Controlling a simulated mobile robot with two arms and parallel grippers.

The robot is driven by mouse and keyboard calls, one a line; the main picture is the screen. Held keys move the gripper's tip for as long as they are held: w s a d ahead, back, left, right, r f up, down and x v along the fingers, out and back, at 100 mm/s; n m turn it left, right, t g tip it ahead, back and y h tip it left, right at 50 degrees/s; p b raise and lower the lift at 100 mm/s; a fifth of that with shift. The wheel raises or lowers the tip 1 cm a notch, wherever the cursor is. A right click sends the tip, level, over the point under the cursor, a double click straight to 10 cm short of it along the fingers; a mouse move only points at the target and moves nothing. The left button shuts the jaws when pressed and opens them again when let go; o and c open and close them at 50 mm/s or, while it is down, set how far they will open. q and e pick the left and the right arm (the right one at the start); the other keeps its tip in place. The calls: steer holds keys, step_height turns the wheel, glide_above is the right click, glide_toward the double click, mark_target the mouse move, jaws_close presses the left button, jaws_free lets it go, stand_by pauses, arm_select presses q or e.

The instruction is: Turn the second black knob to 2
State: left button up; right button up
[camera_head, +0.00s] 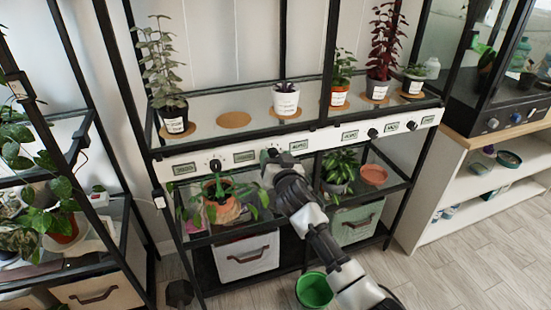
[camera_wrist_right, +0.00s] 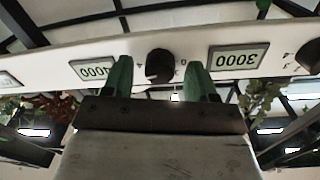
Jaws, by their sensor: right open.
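A white control panel (camera_head: 340,133) runs along the front of the middle rack's shelf, with black knobs and small display labels. The leftmost knob (camera_head: 215,165) is in clear view. My right gripper (camera_head: 269,157) is at the panel by the second knob from the left, which it largely hides in the head view. In the right wrist view, that black knob (camera_wrist_right: 160,66) sits between the green fingertips of the right gripper (camera_wrist_right: 159,76), with a gap on each side. The gripper is open. The knob's setting is not readable. My left gripper is not in view.
Potted plants stand on the shelf above the panel, including a small white pot (camera_head: 286,100). Below are a plant in an orange pot (camera_head: 222,207), a white drawer box (camera_head: 246,258) and a green bucket (camera_head: 314,291). Another knob (camera_head: 372,133) is farther right.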

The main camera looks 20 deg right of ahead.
steer(key=c, duration=0.9)
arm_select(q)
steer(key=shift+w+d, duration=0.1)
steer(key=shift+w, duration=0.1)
arm_select(e)
steer(key=shift+c, duration=0.2)
